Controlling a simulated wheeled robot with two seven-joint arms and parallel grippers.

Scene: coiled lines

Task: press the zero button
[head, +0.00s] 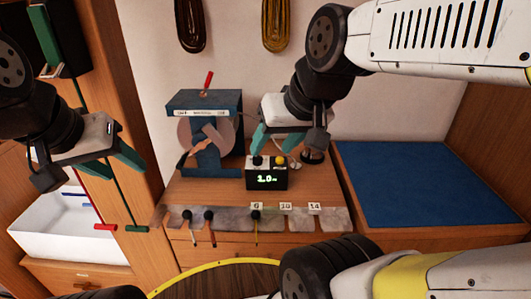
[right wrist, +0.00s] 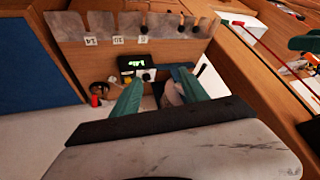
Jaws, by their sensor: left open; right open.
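A small black counter box (head: 266,181) stands on the bench, its green display reading about 1.0. A dark knob (head: 257,160) and a yellow button (head: 280,160) are on its top; which one is the zero button I cannot read. My right gripper (head: 276,146) is open and empty, just above and behind the box, fingers pointing down. In the right wrist view the counter box (right wrist: 129,62) shows beyond the open fingers (right wrist: 158,92); contact cannot be told. My left gripper (head: 92,168) is open and empty at the left, far from the box.
A blue winding device (head: 205,98) with a pale disc stands left of the box. A blue mat (head: 410,183) lies at the right. A grey metal strip (head: 330,220) with tags and several dark-headed pegs runs along the front edge. A white bin (head: 50,240) is at lower left.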

